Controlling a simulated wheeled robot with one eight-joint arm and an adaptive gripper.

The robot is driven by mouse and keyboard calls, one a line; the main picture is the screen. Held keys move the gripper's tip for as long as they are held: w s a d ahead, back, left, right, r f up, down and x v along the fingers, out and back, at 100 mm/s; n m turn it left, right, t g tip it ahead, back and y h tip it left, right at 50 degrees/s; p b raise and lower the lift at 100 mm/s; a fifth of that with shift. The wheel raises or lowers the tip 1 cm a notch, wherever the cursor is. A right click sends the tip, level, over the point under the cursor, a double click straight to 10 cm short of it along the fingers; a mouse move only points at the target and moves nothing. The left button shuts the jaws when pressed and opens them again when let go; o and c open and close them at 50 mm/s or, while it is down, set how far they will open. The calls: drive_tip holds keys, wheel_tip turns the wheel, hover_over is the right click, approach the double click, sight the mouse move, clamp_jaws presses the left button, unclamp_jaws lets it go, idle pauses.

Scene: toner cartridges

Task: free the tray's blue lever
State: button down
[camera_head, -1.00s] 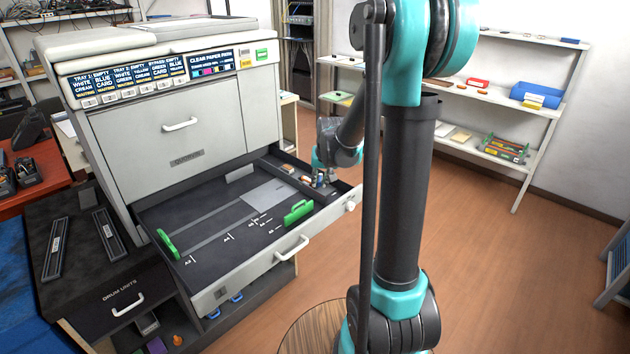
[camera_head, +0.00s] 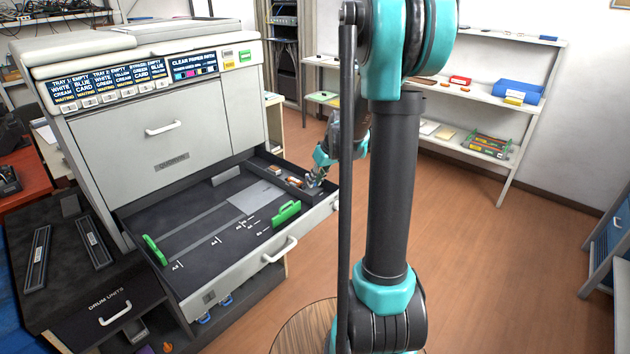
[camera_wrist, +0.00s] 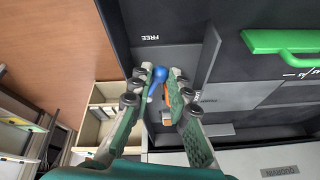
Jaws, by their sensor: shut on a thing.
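The open paper tray (camera_head: 205,290) sticks out of the printer's front. Its blue lever (camera_wrist: 160,74) has a round knob and stands in a narrow side compartment at the tray's right end. A FREE label (camera_wrist: 150,38) is on the dark surface beyond the knob in the wrist view. My gripper (camera_wrist: 162,76) reaches into that compartment, and its two fingers are closed around the blue knob. In the head view my gripper (camera_head: 315,178) is small and hides most of the lever.
Green paper guides (camera_head: 287,213) stand in the tray. An orange item (camera_wrist: 166,118) lies in the side compartment near the lever. The grey printer body (camera_head: 165,128) rises behind the tray. A shelf (camera_head: 480,95) stands at the back right. Open floor lies to the right.

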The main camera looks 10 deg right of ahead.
drive_tip(key=c, duration=1.4)
unclamp_jaws()
drive_tip(key=shift+c, duration=0.2)
drive_tip(key=shift+a, duration=0.1)
